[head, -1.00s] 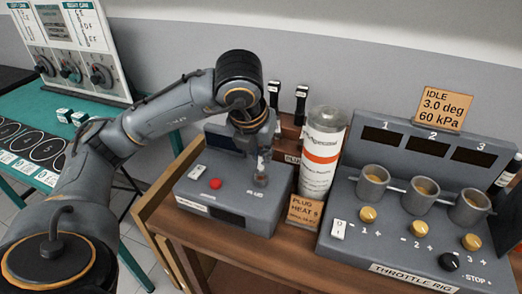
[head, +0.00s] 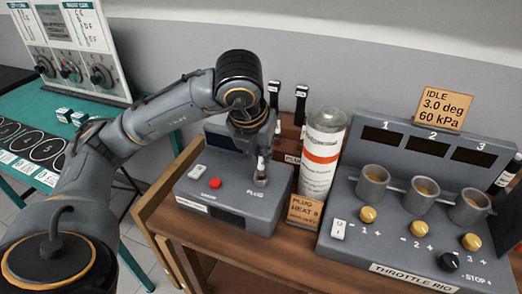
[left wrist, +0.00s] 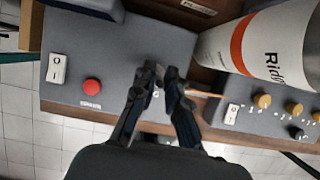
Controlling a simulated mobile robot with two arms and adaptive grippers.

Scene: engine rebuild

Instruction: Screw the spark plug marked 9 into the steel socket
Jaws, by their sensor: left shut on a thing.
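My left gripper (head: 262,152) points down over the grey plug box at its right end, above the mark PLUG. In the left wrist view its two dark fingers (left wrist: 160,78) are close together, shut on a small, slim part. I take this to be the spark plug (head: 261,166); its pale body shows just below the fingers, upright in line with the steel socket (head: 260,181). The fingers hide most of the plug, and I cannot read a 9 on it. How deep it sits in the socket cannot be told. My right gripper is not in view.
The plug box (head: 235,205) has a red button (head: 215,183) and a white switch (head: 198,171). A sign reading PLUG HEAT 9 (head: 304,212) and a tall white-and-orange canister (head: 322,150) stand close right. The throttle rig (head: 420,235) is farther right. Two dark upright items (head: 301,98) stand behind.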

